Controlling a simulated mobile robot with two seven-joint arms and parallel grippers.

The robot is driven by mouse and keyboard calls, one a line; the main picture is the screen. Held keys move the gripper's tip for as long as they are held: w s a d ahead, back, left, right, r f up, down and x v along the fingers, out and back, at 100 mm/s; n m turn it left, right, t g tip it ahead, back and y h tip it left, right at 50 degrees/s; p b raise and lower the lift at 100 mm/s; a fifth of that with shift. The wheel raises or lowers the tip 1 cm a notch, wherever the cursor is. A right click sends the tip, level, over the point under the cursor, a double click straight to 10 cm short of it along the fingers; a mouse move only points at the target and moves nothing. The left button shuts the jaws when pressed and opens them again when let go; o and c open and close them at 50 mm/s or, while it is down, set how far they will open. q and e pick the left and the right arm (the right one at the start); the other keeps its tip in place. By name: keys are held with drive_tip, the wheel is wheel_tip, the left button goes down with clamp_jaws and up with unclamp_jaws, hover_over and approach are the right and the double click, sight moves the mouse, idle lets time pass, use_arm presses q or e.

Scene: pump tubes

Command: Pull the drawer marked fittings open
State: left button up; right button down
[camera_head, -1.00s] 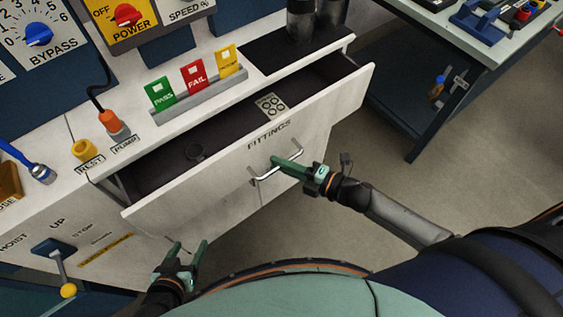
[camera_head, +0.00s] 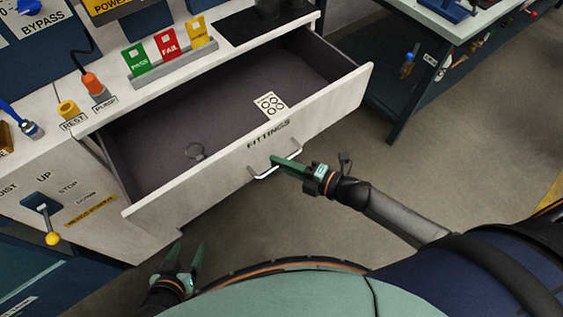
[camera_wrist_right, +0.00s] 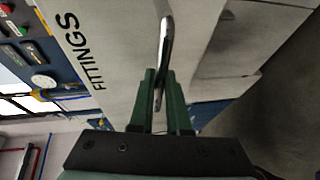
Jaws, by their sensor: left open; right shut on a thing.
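The drawer marked FITTINGS (camera_head: 310,133) stands well out of the white bench in the head view, its dark inside exposed. My right gripper (camera_head: 280,162) is shut on the drawer's metal handle (camera_head: 262,175). In the right wrist view its green fingers (camera_wrist_right: 163,95) sit on both sides of the handle bar (camera_wrist_right: 165,45), beside the FITTINGS lettering. My left gripper (camera_head: 186,262) is open and empty, low in front of the bench and apart from the drawer.
On the bench top stand green, red and yellow cards (camera_head: 168,45), an orange plug (camera_head: 93,84) and a yellow REST socket (camera_head: 68,110). A lever with a yellow knob (camera_head: 52,238) is on the bench front at left. Another table (camera_head: 455,30) stands at right; floor between is clear.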

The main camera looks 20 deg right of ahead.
use_arm(q)
drive_tip(key=shift+w, duration=0.1)
use_arm(e)
drive_tip(key=c, duration=0.9)
unclamp_jaws()
use_arm(q)
drive_tip(key=shift+w+r, duration=0.15)
drive_tip(key=shift+w, duration=0.2)
drive_tip(key=shift+s, duration=0.1)
drive_tip(key=shift+s, duration=0.2)
use_arm(e)
drive_tip(key=v, duration=1.2)
drive_tip(key=shift+s+d+r, duration=0.15)
drive_tip(key=shift+r, duration=0.05)
